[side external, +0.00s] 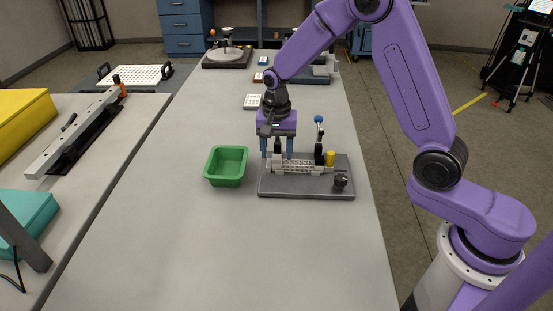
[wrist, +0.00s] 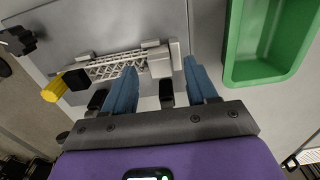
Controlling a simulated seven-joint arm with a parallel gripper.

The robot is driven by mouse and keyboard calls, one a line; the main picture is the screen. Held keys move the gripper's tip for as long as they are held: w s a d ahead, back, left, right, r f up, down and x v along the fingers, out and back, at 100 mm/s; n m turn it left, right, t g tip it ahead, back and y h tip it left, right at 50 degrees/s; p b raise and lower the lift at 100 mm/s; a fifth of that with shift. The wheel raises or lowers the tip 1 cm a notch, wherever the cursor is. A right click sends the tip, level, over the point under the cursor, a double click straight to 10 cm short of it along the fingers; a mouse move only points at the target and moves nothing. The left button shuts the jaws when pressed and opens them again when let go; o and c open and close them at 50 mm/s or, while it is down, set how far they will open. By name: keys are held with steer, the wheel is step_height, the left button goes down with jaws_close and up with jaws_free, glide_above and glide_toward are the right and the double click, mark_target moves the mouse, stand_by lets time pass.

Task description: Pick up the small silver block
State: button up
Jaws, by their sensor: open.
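My gripper (side external: 277,155) is open, its two blue fingers pointing down over the left end of a grey fixture plate (side external: 300,190). In the wrist view the fingertips (wrist: 160,68) stand on either side of a small silver block (wrist: 160,62) at one end of a white lattice specimen (wrist: 115,66). The gap between the fingers looks empty of any grip; whether they touch the block I cannot tell. The lattice also shows in the side view (side external: 305,167), lying along the plate. Smaller silver pieces (wrist: 150,43) sit beside the lattice, so which one is meant is unclear.
A green bin (side external: 226,180) stands just left of the plate. On the plate are a yellow cylinder (side external: 330,158), a black knob (side external: 340,180) and a blue-topped post (side external: 319,120). The table (side external: 240,260) is clear in front.

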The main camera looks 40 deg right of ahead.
steer(key=shift+f, duration=0.55)
jaws_close()
steer(key=shift+r, duration=0.15)
